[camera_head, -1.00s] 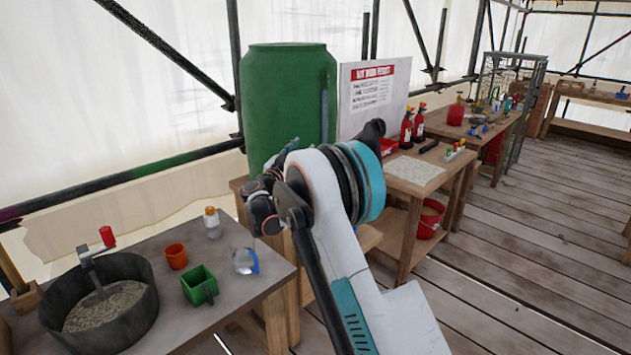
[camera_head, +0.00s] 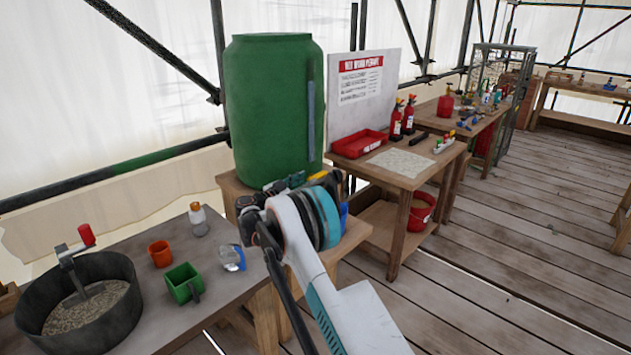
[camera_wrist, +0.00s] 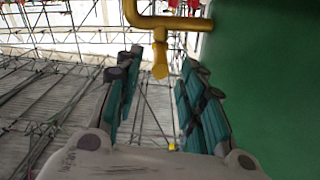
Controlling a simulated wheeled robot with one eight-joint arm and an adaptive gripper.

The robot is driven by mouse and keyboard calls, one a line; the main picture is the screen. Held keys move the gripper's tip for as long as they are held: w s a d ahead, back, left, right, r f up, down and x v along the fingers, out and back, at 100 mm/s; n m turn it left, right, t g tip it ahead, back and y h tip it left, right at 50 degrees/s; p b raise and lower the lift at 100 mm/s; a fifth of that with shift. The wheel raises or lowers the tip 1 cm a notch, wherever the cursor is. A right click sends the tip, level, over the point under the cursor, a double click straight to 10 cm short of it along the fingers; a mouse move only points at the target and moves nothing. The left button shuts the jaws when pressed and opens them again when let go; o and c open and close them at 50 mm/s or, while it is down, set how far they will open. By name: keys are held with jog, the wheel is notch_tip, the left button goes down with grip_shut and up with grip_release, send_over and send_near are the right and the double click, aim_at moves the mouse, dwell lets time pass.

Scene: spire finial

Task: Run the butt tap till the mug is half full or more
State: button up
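The green butt (camera_head: 270,105) stands on a wooden stand. In the wrist view its green wall (camera_wrist: 265,80) fills the right side. The yellow tap (camera_wrist: 160,50) shows there, its pipe running left and a spout end pointing down. My gripper (camera_wrist: 158,95) is open and empty, with the spout end just beyond and between its fingers. In the head view my gripper (camera_head: 290,182) is at the foot of the butt, largely hidden by my wrist. A blue object (camera_head: 343,216) shows behind my arm on the stand; I cannot tell whether it is the mug. No water is visible.
The left bench holds a black pan of grit (camera_head: 85,310), an orange cup (camera_head: 160,254), a green square cup (camera_head: 183,283), a blue-and-clear vessel (camera_head: 232,258) and a bottle (camera_head: 198,220). A red tray (camera_head: 360,143) and extinguishers stand right. The plank floor at right is open.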

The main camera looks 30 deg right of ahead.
aim_at(322, 173)
jog(key=b+x, duration=0.1)
jog(key=x, duration=0.5)
jog(key=shift+d+b, duration=0.25)
jog(key=shift+b, duration=0.1)
grip_shut()
